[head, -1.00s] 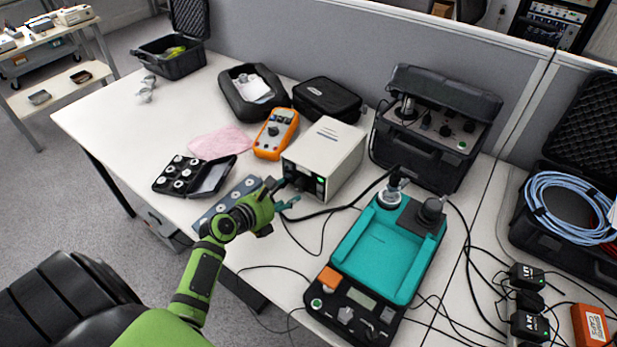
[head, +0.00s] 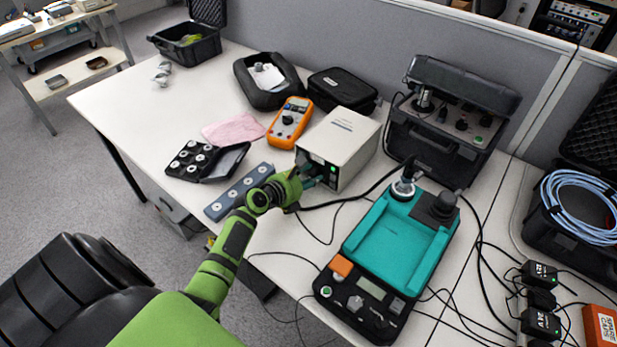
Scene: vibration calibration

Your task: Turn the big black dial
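The white box instrument (head: 345,138) stands mid-table, its front panel facing the near edge with a green-lit switch (head: 333,169). My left gripper (head: 310,175) is right at this panel, its teal fingertips up against the left and middle part. The fingers and wrist cover much of the panel, so a black dial there is largely hidden. I cannot tell whether the fingers are open around it or closed on it. My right gripper is not in view.
A teal and black device (head: 404,244) with cables stands to the right. An orange multimeter (head: 290,122) is left of the white box. A grey strip with round discs (head: 238,192) and an open black case of discs (head: 206,160) lie left of my arm.

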